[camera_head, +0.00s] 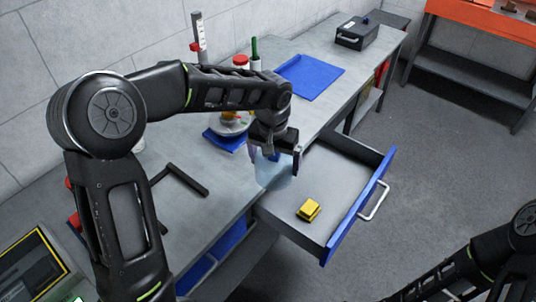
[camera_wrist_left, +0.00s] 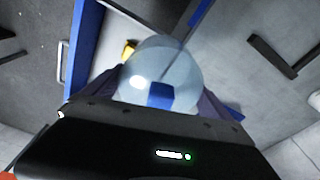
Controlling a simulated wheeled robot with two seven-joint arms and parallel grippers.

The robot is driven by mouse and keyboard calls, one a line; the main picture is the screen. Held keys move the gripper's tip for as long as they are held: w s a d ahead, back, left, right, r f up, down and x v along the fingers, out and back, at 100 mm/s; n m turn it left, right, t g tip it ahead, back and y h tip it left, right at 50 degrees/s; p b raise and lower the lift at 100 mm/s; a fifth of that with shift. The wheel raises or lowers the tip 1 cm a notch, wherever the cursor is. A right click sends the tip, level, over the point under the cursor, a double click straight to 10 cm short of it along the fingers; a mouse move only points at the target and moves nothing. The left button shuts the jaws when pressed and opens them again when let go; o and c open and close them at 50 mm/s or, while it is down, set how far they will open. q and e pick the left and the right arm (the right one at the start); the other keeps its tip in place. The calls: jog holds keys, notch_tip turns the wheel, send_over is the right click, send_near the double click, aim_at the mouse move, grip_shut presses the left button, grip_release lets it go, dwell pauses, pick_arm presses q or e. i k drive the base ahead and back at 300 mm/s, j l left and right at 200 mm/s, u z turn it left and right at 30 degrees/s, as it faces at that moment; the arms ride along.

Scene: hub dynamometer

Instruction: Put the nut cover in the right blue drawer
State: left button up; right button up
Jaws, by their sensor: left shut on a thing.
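The nut cover (camera_head: 273,174) looks like a clear, bluish, rounded dome. It also shows in the left wrist view (camera_wrist_left: 163,65), between the fingers. My left gripper (camera_head: 274,154) is shut on it and points down. In the head view the cover appears over the inner left part of the open right blue drawer (camera_head: 357,210), near the bench edge; its exact height cannot be told. The drawer is pulled out, with a blue front and a grey inside. My right arm shows at the lower right of the head view, but its gripper is out of frame.
A yellow block (camera_head: 309,209) lies in the drawer; the floor around it is bare. The bench (camera_head: 215,185) holds a blue mat (camera_head: 310,76), a black box (camera_head: 357,33), a dark bracket (camera_head: 183,180) and bottles. An orange workbench (camera_head: 480,15) stands at the far right.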

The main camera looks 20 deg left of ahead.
aim_at(341, 176)
jog(key=i+l, duration=0.25)
jog(key=l, duration=0.2)
jog(key=i+l, duration=0.25)
jog(key=l, duration=0.15)
jog(key=i+l, duration=0.3)
jog(key=l, duration=0.15)
jog(key=i+l, duration=0.25)
jog(key=l, duration=0.2)
